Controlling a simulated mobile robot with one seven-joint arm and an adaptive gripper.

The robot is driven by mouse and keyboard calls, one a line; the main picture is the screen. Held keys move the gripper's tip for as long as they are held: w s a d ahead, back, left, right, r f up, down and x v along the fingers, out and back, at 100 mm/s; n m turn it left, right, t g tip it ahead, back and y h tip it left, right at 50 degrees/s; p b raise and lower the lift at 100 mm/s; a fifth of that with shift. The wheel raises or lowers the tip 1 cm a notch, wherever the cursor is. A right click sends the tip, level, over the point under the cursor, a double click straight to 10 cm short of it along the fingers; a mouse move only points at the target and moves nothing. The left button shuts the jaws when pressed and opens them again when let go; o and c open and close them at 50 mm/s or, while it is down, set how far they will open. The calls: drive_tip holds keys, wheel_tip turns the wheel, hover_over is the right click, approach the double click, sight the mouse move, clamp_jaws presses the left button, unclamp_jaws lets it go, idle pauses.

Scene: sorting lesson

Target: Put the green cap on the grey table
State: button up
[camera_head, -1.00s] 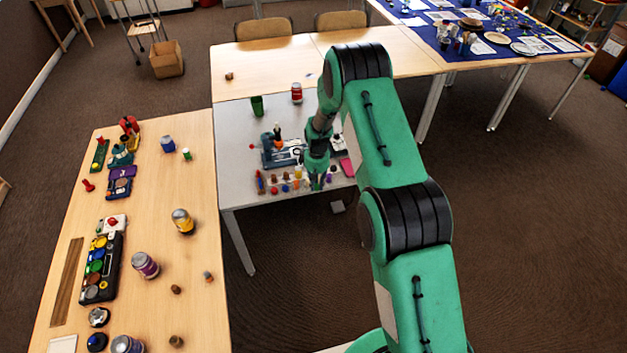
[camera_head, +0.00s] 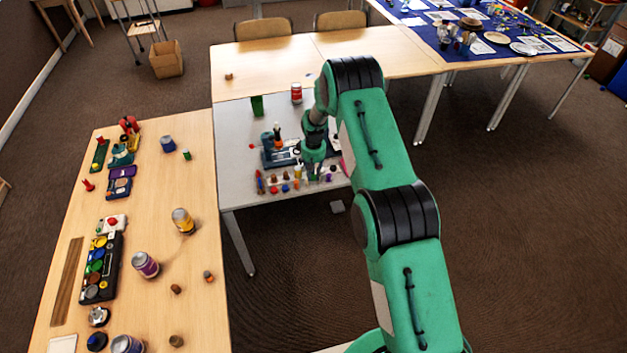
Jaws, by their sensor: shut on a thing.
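The grey table (camera_head: 232,140) stands left of my arm, between the wooden tables. My gripper (camera_head: 313,178) is low over its front right part, at the right end of a pale rack of small coloured pieces (camera_head: 285,184). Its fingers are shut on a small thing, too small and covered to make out. I cannot pick out the green cap for certain; the gripper and arm hide part of the table.
A green cup (camera_head: 257,105) and a red can (camera_head: 296,93) stand at the back of the grey table. A blue-grey device (camera_head: 278,155) lies behind the rack. The left wooden table (camera_head: 150,215) holds cans and a black tray (camera_head: 101,268). The grey table's left side is mostly clear.

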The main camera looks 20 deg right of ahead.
sight(313, 176)
drive_tip(key=shift+s+f, duration=0.1)
drive_tip(key=shift+f, duration=1.6)
drive_tip(key=shift+f, duration=0.2)
drive_tip(key=o, duration=0.7)
drive_tip(key=shift+o, duration=0.2)
drive_tip(key=shift+r, duration=0.15)
wheel_tip(313, 176, up, 12)
drive_tip(key=shift+r, duration=0.15)
